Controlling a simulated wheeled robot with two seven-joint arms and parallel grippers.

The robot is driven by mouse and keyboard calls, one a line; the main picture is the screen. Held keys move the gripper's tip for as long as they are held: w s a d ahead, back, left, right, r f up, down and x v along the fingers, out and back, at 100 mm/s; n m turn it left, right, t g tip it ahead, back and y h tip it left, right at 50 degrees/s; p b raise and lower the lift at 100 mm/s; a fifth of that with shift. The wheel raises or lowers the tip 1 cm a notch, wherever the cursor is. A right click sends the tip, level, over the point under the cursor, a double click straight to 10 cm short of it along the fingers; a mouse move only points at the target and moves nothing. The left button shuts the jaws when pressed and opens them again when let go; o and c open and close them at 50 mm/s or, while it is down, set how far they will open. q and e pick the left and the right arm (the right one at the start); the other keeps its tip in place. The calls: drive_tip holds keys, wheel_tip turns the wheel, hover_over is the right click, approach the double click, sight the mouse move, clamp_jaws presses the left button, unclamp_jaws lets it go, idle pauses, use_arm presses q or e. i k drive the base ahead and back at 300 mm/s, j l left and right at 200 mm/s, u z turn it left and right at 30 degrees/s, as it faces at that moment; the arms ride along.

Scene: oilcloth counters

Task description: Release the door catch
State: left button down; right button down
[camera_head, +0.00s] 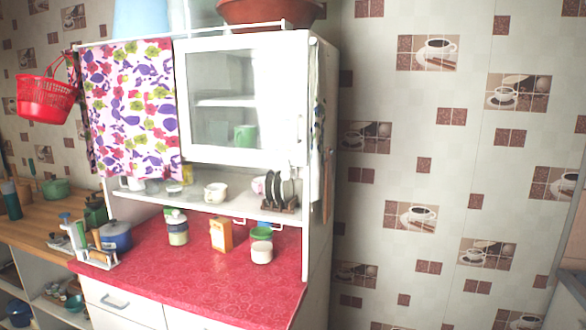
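The white cabinet stands in the middle of the head view. Its glass-paned door (235,157) has a white frame and looks closed. A small pale vertical handle (300,128) shows on the right side of the door frame. No separate catch can be made out at this size. Neither of my grippers is in view.
A floral cloth (130,110) hangs over the cabinet's left part. Below the door are a shelf with cups and a dish rack (283,190), then a red counter (190,285) with several jars. A red basket (47,98) hangs at left. A patterned wall fills the right.

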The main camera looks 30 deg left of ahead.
sight(286, 174)
drive_tip(key=i+l, duration=0.1)
drive_tip(key=i, duration=0.2)
drive_tip(key=i+l, duration=0.1)
drive_tip(key=i, duration=0.2)
drive_tip(key=u, duration=1.3)
